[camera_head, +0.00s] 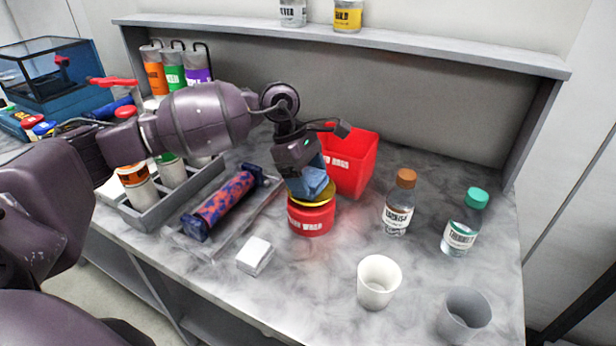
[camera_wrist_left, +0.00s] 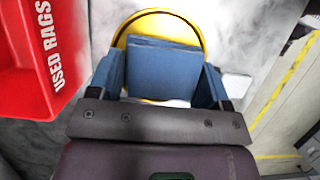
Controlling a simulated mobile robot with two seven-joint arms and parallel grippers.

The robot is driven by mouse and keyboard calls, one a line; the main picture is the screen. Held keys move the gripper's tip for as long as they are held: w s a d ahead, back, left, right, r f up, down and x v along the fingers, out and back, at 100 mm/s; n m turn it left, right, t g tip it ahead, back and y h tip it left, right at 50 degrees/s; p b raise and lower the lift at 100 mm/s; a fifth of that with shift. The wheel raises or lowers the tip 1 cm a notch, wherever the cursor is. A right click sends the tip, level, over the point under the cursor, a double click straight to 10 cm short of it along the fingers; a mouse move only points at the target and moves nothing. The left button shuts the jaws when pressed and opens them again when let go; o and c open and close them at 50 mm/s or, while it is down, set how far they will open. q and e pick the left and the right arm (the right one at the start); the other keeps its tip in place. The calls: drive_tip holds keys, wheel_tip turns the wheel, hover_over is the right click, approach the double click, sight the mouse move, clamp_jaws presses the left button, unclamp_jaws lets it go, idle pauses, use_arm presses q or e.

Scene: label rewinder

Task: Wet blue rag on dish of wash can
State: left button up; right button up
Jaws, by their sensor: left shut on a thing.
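The blue rag (camera_head: 309,183) is a folded block in my left gripper (camera_head: 308,177), which points down at the wash can. In the left wrist view the rag (camera_wrist_left: 165,68) sits between the two fingers of the gripper (camera_wrist_left: 160,85), over the yellow dish. The wash can (camera_head: 311,221) is red with a white label and stands upright on the bench. Its yellow dish (camera_head: 325,199) is on top, partly hidden by the rag; the dish rim also shows in the left wrist view (camera_wrist_left: 160,12). The rag is at the dish, but I cannot tell how firmly it presses. My right gripper is out of view.
A red used-rags bin (camera_head: 361,165) stands close behind the can. Brown-capped (camera_head: 398,205) and green-capped (camera_head: 463,225) bottles and two cups (camera_head: 378,282) are on the right. A patterned roller (camera_head: 220,204) on a tray and a white block (camera_head: 254,256) lie left.

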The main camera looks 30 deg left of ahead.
sight(308, 175)
use_arm(q)
drive_tip(key=shift+r+p, duration=1.1)
drive_tip(key=shift+r, duration=2.3)
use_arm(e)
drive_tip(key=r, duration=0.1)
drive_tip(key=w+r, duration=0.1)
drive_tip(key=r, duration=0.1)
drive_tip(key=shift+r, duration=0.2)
